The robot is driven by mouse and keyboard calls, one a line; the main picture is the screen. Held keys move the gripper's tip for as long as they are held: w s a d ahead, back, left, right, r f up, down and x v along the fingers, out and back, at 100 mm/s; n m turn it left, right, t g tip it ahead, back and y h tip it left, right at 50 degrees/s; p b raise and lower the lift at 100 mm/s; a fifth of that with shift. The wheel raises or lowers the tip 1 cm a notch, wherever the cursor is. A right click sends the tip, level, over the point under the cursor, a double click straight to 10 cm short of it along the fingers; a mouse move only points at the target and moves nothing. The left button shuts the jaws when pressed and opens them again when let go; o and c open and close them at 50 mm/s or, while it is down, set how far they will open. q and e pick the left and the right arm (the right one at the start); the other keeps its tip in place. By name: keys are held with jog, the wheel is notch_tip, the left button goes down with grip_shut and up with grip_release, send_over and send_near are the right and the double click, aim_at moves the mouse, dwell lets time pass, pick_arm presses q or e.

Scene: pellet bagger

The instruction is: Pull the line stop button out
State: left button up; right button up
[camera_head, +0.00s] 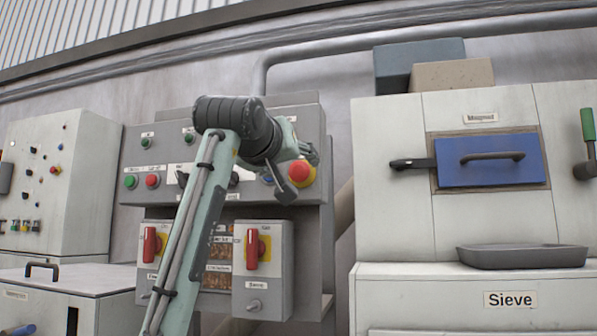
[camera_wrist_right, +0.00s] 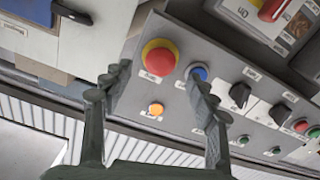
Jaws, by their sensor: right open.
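The line stop button (camera_head: 302,173) is a red mushroom head on a yellow ring, at the right side of the grey control panel. It also shows in the right wrist view (camera_wrist_right: 159,59), ahead of my fingers and nearer the left one. My right gripper (camera_head: 297,170) is open just in front of the button and hides part of it in the head view. In the wrist view the two fingers (camera_wrist_right: 160,76) are spread and empty, with the button between their tips in the picture. I cannot tell whether either finger touches it. My left gripper is not in view.
A blue button (camera_wrist_right: 198,73) sits close to the stop button, beside the right finger. An orange button (camera_wrist_right: 156,109), black knobs and green and red buttons share the panel. Red rotary switches (camera_head: 252,249) sit below. The sieve cabinet (camera_head: 390,230) stands to the right.

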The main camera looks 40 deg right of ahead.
aim_at(298, 170)
jog(key=x, duration=0.5)
grip_shut()
dwell(0.4)
